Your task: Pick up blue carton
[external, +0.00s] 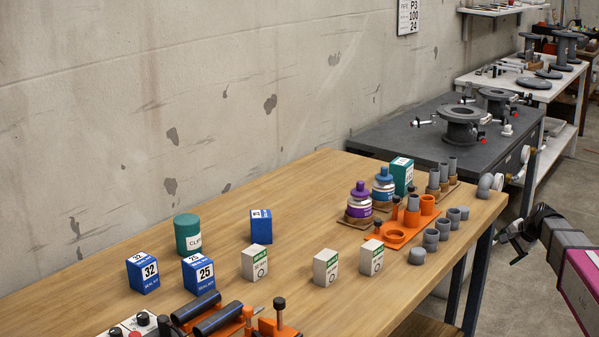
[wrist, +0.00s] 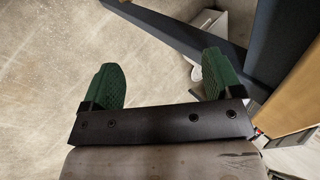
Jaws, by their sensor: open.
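Several blue cartons with white tops stand on the wooden table in the external view. One is marked 32 (external: 143,273), one is marked 25 (external: 198,274), and a third blue carton (external: 261,227) stands farther back with its number too small to read. My gripper (external: 517,250) is at the right, off the table's right end and below its top, far from the cartons. In the wrist view its two green fingers (wrist: 160,80) are apart with only concrete floor between them. No blue carton shows in the wrist view.
White-green cartons (external: 326,267) stand near the blue ones, and a green canister (external: 188,233) stands behind. An orange fixture (external: 400,236), grey pipe fittings (external: 431,239) and bottles (external: 359,203) fill the table's right end. Black tubes (external: 220,320) lie at the front. A dark table leg (wrist: 275,40) is close to my gripper.

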